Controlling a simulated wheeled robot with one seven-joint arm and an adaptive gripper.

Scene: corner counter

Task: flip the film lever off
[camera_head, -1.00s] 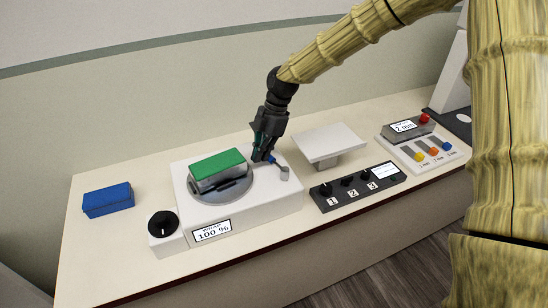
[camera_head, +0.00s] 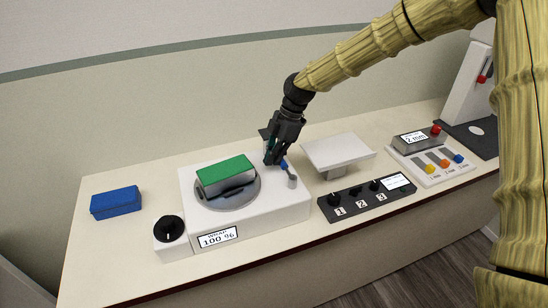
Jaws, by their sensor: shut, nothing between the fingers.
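A white wrapping machine (camera_head: 270,207) stands on the counter, with a grey round turntable (camera_head: 222,203) that carries a green-topped block (camera_head: 226,170). A small lever with a blue part (camera_head: 284,165) and a grey post (camera_head: 292,182) is at the machine's right rear. I take this to be the film lever. My gripper (camera_head: 272,160) points down just left of and behind the blue part, its fingers shut and empty. I cannot tell whether they touch the lever. The machine's label reads 100 %.
A black knob (camera_head: 168,228) is at the machine's front left, and a blue box (camera_head: 116,202) lies farther left. A white raised plate (camera_head: 338,151), a black numbered panel (camera_head: 366,196) and a panel with coloured buttons (camera_head: 442,170) stand to the right.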

